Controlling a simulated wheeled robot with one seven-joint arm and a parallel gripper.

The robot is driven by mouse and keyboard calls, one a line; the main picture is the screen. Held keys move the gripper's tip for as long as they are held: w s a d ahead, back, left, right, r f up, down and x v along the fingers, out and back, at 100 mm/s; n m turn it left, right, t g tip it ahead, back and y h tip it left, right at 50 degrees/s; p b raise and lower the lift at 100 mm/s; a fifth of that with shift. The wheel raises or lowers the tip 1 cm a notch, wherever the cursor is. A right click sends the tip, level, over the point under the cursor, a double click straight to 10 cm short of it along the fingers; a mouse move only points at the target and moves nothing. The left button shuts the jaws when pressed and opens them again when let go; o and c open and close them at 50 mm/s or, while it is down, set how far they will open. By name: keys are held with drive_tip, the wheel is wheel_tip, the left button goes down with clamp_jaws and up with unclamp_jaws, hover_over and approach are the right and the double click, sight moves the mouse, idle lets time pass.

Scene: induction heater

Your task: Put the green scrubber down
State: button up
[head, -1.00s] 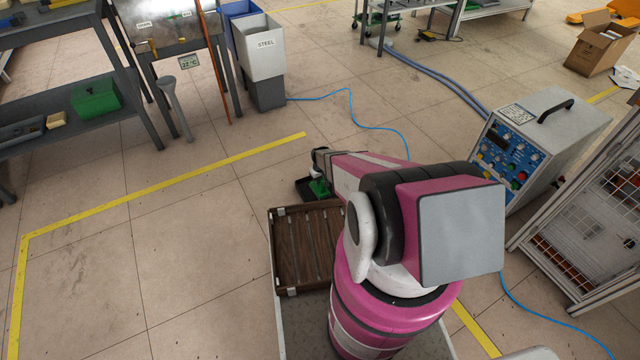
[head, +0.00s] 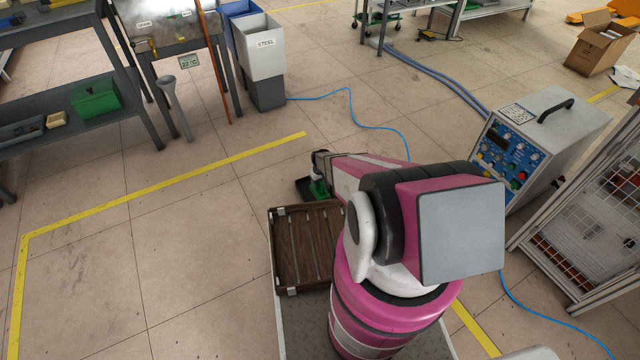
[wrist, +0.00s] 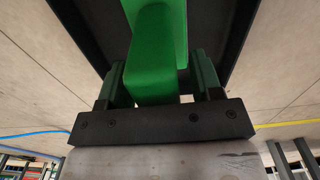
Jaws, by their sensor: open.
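The green scrubber (wrist: 155,65) fills the middle of the wrist view, with its block between my two fingers. My gripper (wrist: 160,80) is open, with one finger on each side of the green block. Whether either finger touches it I cannot tell. Behind the scrubber is a dark, flat, rimmed piece (wrist: 224,25); the contact between them is hidden. In the head view the scrubber (head: 318,188) is a small green patch under my gripper (head: 321,172), beside the dark piece (head: 304,188), just beyond the wooden crate.
The slatted brown wooden crate (head: 274,250) lies on my deck, left of my arm. A blue cable (head: 355,115) crosses the floor beyond. A control box (head: 550,135) and a wire rack (head: 590,225) stand at the right.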

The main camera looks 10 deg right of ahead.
wheel_tip(320, 180, up, 12)
drive_tip(key=shift+s+f, duration=0.1)
drive_tip(key=shift+f, duration=0.05)
drive_tip(key=s+r+m, duration=0.1)
drive_tip(key=s+r, duration=0.6)
drive_tip(key=r, duration=0.4)
drive_tip(key=s+r+m, duration=0.1)
drive_tip(key=s+r, duration=0.6)
drive_tip(key=r, duration=0.5)
drive_tip(key=s+r+m, duration=0.1)
drive_tip(key=s+r, duration=0.6)
drive_tip(key=r, duration=0.5)
drive_tip(key=shift+m, duration=0.3)
drive_tip(key=shift+o, duration=0.5)
drive_tip(key=shift+w, duration=0.1)
